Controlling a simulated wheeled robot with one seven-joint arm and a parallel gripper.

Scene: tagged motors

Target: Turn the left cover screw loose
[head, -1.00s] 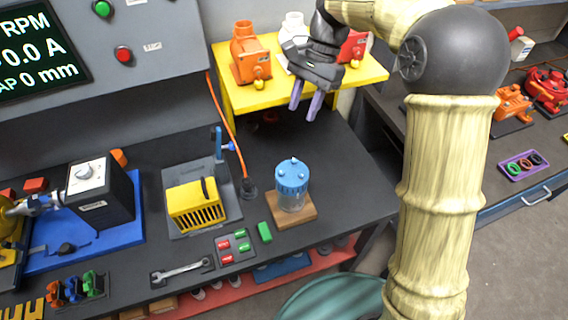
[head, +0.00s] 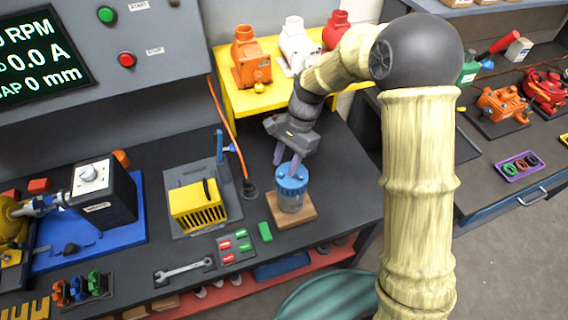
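A clear jar-like unit with a blue cover (head: 291,183) stands upright on a wooden block (head: 305,215) on the dark bench. Small screws sit on the cover, but they are too small and partly hidden to tell apart. My gripper (head: 286,166) is directly above the cover, pointing down. Its two purple fingers are apart, one at the left over the cover's back edge and one near the cover's top. I cannot tell whether a finger touches the cover or a screw.
A yellow ribbed part in a grey fixture (head: 198,205) stands left of the block. A wrench (head: 184,270) and a pad with red and green buttons (head: 233,245) lie in front. A yellow shelf (head: 240,98) with orange, white and red motors is behind.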

